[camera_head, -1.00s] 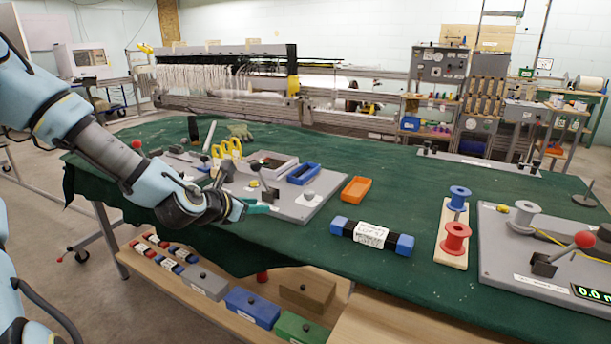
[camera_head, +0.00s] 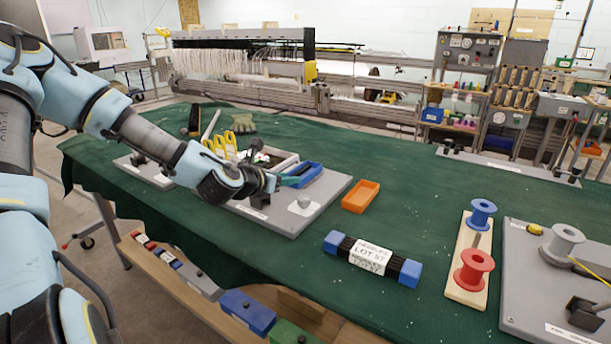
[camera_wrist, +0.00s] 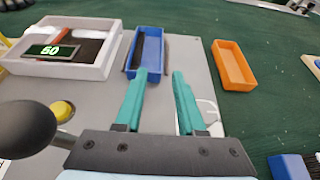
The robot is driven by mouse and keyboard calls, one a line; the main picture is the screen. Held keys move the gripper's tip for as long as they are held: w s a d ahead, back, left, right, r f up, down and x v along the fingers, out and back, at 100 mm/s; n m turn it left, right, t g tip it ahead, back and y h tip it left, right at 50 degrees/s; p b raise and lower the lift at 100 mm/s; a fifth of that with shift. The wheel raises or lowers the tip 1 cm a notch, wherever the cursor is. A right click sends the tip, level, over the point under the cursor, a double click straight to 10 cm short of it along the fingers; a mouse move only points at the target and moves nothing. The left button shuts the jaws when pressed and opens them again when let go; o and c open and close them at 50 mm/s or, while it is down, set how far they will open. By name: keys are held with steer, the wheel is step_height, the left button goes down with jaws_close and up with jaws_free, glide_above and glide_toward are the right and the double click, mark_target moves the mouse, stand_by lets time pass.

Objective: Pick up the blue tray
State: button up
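The blue tray (camera_head: 308,173) is a small open-topped box on the grey board (camera_head: 322,203), beside a light grey tray. In the wrist view the blue tray (camera_wrist: 157,43) lies ahead of the left fingertip and holds a dark strip along one side. My gripper (camera_wrist: 161,75) has two teal fingers, spread apart with nothing between them. In the head view my gripper (camera_head: 287,180) is at the near left side of the blue tray and partly covers it. I cannot tell whether the left finger touches the tray.
An orange tray (camera_head: 361,196) stands to the right on green cloth. The light grey tray (camera_wrist: 112,49) with a lit display is to the left. A dark knob (camera_wrist: 27,128) is close to my gripper's left. A blue-ended bundle (camera_head: 374,259) and spools (camera_head: 472,270) lie further right.

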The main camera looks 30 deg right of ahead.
mark_target(304, 178)
steer(key=p+x, duration=0.1)
steer(key=x, duration=0.2)
steer(key=p+x, duration=0.1)
steer(key=x, duration=0.3)
steer(key=shift+s+d+r, duration=0.1)
steer(key=shift+s+r, duration=0.05)
steer(key=shift+r, duration=0.1)
steer(key=shift+w+d+f, duration=0.3)
steer(key=shift+d+f, duration=0.05)
steer(key=shift+d, duration=0.1)
steer(key=shift+c, duration=0.4)
jaws_close()
stand_by(0.4)
